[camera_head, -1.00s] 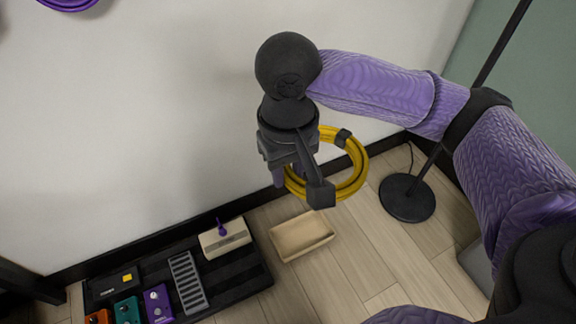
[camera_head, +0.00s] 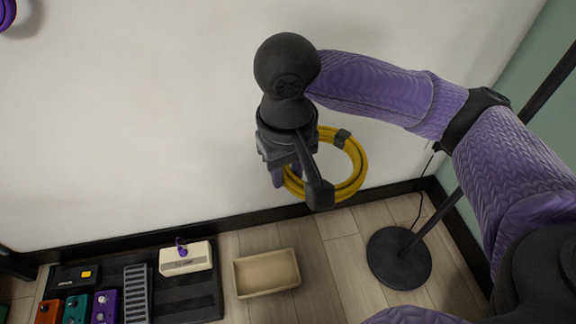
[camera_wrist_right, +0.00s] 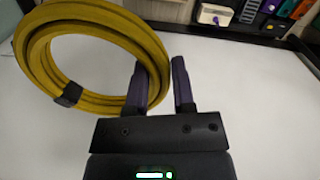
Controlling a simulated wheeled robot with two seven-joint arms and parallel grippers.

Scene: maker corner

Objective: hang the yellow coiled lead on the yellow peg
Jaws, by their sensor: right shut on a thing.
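The yellow coiled lead (camera_head: 352,172) is a ring with a dark tie around it. It hangs from my right gripper (camera_head: 286,178), which is shut on its side, in front of the pale wall. In the right wrist view the lead (camera_wrist_right: 52,62) fills the upper left, and the right gripper's purple fingers (camera_wrist_right: 163,78) meet its right side. How deep the lead sits between the fingers is partly hidden. I see no yellow peg in either view. My left gripper is not in view.
A purple coil (camera_head: 7,14) is at the wall's top left. A black pedalboard (camera_head: 205,292) with several pedals and an open tan tray (camera_head: 266,273) are on the floor below. A stand with a round black base (camera_head: 398,260) is at right. The middle wall is bare.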

